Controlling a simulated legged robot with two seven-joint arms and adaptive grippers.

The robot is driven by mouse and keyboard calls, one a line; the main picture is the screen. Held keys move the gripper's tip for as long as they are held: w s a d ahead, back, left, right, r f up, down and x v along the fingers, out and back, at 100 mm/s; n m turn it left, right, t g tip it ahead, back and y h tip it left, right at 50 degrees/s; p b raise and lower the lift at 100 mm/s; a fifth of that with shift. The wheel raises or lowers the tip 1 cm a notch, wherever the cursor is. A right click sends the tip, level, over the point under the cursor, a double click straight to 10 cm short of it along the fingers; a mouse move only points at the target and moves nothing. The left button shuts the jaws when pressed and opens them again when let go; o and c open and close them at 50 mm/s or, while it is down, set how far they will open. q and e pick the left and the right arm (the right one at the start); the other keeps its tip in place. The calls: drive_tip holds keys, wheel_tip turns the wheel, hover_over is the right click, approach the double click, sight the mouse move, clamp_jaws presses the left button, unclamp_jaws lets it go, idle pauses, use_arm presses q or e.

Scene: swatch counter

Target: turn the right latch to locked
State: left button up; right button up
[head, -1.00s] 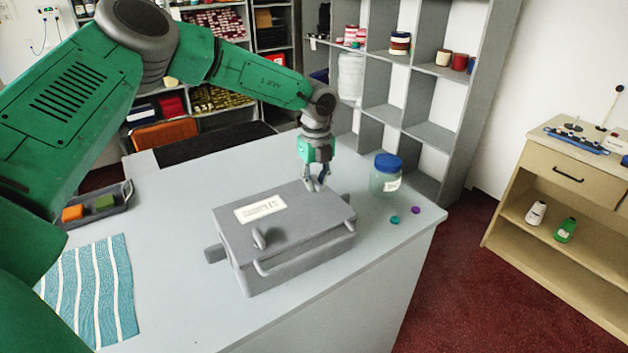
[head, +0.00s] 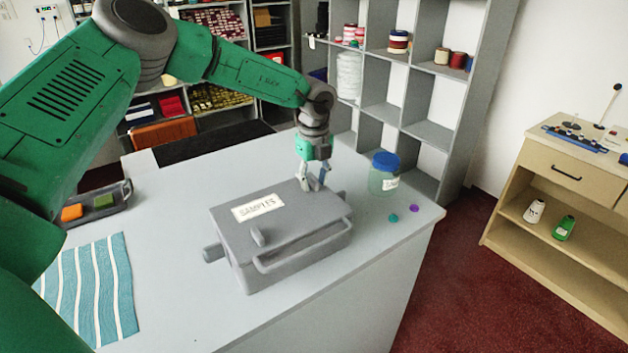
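A grey box (head: 222,240) with a white label reading SAMPLES stands on the counter. A small grey latch (head: 258,236) sticks up on the left part of its lid. My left gripper (head: 313,184) points down at the lid's right back part, with its fingertips at the lid. Its two fingers look a little apart. My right gripper is not in view.
A jar with a blue lid (head: 384,174) stands right of the box, near teal (head: 393,218) and purple (head: 414,208) discs. A tray (head: 124,200) and striped cloth (head: 90,290) lie left. The front counter (head: 190,325) is clear.

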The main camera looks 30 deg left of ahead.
sight(313, 179)
use_arm(q)
wheel_tip(313, 179, up, 12)
idle(0.6)
drive_tip(key=shift+a+f, duration=0.15)
drive_tip(key=shift+a, duration=0.05)
